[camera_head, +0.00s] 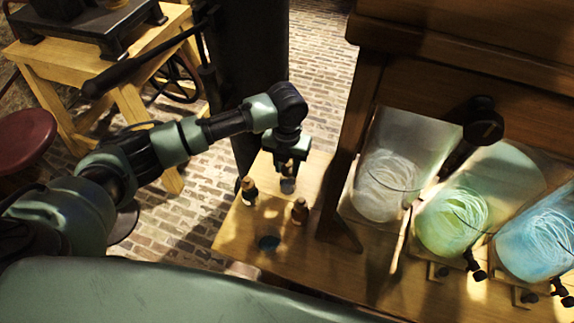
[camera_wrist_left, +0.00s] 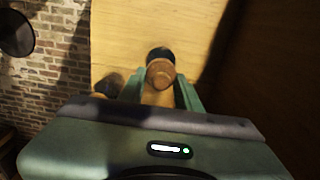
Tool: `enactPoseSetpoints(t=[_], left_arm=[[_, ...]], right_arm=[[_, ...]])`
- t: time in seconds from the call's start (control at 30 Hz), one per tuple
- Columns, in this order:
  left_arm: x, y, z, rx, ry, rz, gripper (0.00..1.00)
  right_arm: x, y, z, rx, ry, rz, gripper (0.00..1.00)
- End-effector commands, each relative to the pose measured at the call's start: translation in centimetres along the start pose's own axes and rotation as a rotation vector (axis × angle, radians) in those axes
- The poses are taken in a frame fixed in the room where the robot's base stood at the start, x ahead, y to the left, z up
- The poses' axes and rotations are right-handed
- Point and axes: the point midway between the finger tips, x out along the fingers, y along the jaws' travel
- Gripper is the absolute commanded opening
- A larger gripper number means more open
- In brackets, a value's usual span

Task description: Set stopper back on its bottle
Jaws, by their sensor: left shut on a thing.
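My left gripper (camera_head: 288,174) points down over the wooden bench top at its far end. In the left wrist view, its fingers (camera_wrist_left: 160,92) are shut on a brown, round-topped piece, which looks like the stopper (camera_wrist_left: 160,74). A dark round shape (camera_wrist_left: 160,54) shows just beyond the stopper; I cannot tell whether they touch. In the head view, one small dark bottle (camera_head: 249,191) stands left of the gripper, and another small brown bottle (camera_head: 299,211) stands nearer, to its right. A blue-grey round shape (camera_head: 288,186) shows under the fingers, partly hidden. My right gripper is out of view.
A dark blue round spot or dish (camera_head: 268,243) is on the bench top (camera_head: 235,235) near its front. A red stool (camera_head: 25,138) is at left.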

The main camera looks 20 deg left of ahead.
Motion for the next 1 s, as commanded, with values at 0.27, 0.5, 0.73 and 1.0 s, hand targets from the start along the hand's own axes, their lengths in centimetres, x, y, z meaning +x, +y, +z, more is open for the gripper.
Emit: enactPoseSetpoints(t=[0.27, 0.5, 0.73, 1.0], left_arm=[[-0.08, 0.00, -0.01, 0.000, 0.000, 0.000, 0.00], [-0.08, -0.01, 0.00, 0.000, 0.000, -0.001, 0.00], [0.01, -0.01, 0.00, 0.000, 0.000, 0.000, 0.00], [-0.03, 0.00, 0.00, 0.000, 0.000, 0.000, 0.00]], right_arm=[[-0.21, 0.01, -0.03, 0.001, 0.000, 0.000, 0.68], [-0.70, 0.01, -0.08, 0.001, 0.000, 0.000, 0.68], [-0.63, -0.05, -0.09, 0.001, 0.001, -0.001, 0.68], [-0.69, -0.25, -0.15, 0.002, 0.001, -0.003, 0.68]])
